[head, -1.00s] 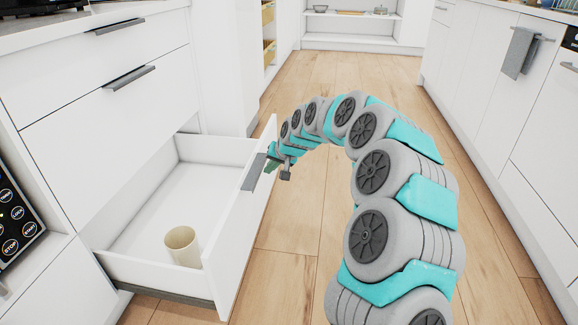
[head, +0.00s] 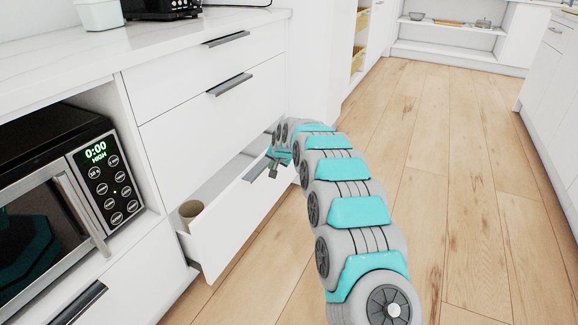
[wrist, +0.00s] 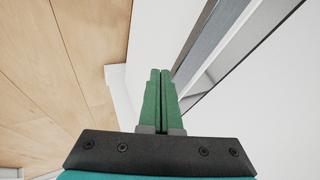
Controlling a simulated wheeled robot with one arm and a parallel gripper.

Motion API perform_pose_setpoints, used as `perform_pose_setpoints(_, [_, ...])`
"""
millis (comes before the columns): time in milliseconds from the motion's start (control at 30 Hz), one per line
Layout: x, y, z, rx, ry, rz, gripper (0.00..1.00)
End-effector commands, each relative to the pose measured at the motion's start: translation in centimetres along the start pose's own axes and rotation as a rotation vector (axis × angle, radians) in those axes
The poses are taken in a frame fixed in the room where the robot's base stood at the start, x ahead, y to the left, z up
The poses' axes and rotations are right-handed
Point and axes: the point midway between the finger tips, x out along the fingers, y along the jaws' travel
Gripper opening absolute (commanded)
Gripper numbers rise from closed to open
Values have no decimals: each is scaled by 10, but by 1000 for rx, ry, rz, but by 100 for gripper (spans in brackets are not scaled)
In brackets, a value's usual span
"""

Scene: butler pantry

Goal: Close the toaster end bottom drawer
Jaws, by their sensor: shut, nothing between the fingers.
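The bottom drawer (head: 236,235) of the white cabinet is partly open in the head view, its front standing out from the cabinet face. A beige cup (head: 190,213) stands inside it near the left end. The drawer has a dark bar handle (head: 262,168) at the top of its front. My gripper (head: 273,163) is at the far part of the drawer front, close to the handle; I cannot tell whether it touches. In the wrist view the green fingers of my gripper (wrist: 159,98) are together with nothing between them, and a dark bar (wrist: 205,42) lies just to their right.
Two shut drawers (head: 215,100) with dark handles are above the open one. A microwave (head: 60,200) sits in a niche to the left, and a black toaster (head: 160,8) is on the counter. The wooden floor (head: 440,190) to the right is clear.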

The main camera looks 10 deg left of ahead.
Motion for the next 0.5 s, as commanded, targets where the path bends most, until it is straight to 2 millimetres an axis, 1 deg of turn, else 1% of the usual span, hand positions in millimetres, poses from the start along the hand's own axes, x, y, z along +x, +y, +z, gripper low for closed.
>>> perform_pose_setpoints(33, [2, -8, -2, -2, 1, 0, 0])
perform_pose_setpoints(200, [12, -26, -2, -1, 3, -1, 0])
perform_pose_setpoints(500, [27, -50, 0, 0, 0, 1, 0])
